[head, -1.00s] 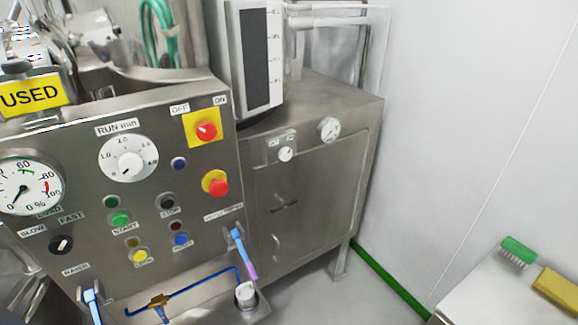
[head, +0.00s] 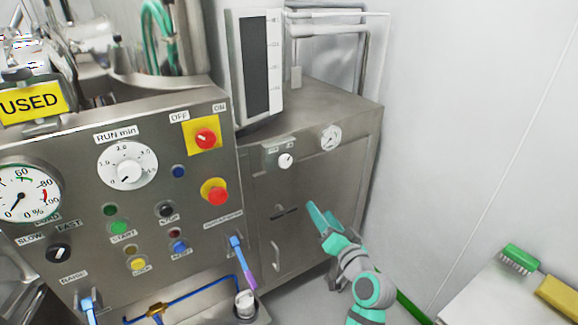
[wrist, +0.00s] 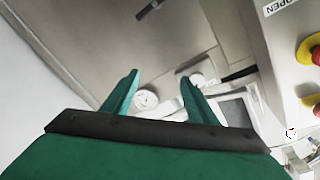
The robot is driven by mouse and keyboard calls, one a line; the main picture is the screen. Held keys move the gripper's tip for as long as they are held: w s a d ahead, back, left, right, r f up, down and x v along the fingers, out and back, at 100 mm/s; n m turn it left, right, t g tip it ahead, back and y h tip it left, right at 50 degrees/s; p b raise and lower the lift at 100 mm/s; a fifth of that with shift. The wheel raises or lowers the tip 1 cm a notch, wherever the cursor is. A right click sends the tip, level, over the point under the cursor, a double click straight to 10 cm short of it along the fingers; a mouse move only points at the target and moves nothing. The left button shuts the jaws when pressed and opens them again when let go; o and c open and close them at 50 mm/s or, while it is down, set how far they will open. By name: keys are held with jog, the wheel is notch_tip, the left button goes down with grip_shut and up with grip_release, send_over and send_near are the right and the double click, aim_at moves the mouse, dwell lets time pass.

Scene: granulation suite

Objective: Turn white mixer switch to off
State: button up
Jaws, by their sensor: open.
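A small white rotary switch (head: 285,160) sits on a pale plate with two tiny labels, on the front of the steel cabinet right of the main panel. Its exact pointer direction and lettering are too small to read. In the wrist view, the white switch (wrist: 196,79) shows near the tip of the right finger. My gripper (head: 318,212) is open and empty, in front of the cabinet, below and right of the switch. In the wrist view my gripper (wrist: 160,77) has both green fingers apart, with nothing between them.
A round gauge (head: 331,138) is right of the switch. The main panel holds a white run timer dial (head: 127,166), a red switch on a yellow plate (head: 205,138) and a red emergency button (head: 216,192). A side table (head: 490,290) with brushes stands at lower right.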

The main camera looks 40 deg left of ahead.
aim_at(287, 162)
jog(key=a+r+n+g+y, duration=0.25)
jog(key=a+r, duration=0.25)
jog(key=r, duration=0.5)
jog(key=shift+g, duration=0.35)
jog(key=x, duration=1)
jog(key=shift+w+a+f, duration=0.1)
jog(key=shift+a+f, duration=0.05)
jog(key=shift+f, duration=0.1)
jog(key=shift+c, duration=0.7)
jog(key=shift+n, duration=0.25)
jog(key=c, duration=0.9)
